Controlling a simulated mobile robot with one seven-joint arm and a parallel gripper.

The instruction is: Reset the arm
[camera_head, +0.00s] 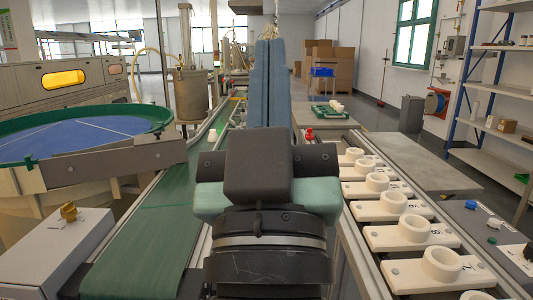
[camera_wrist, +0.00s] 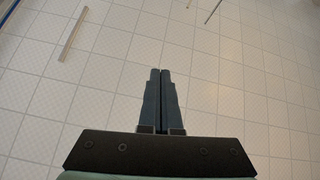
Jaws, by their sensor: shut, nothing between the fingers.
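My gripper (camera_wrist: 160,74) is shut in the wrist view, its two dark fingers side by side with nothing between them.
A green conveyor belt (camera_head: 157,225) runs along the left, with a small white piece (camera_head: 212,135) on it. White holders with rings (camera_head: 414,236) line the right. A blue round table (camera_head: 80,138) is at left, shelves (camera_head: 497,95) at right.

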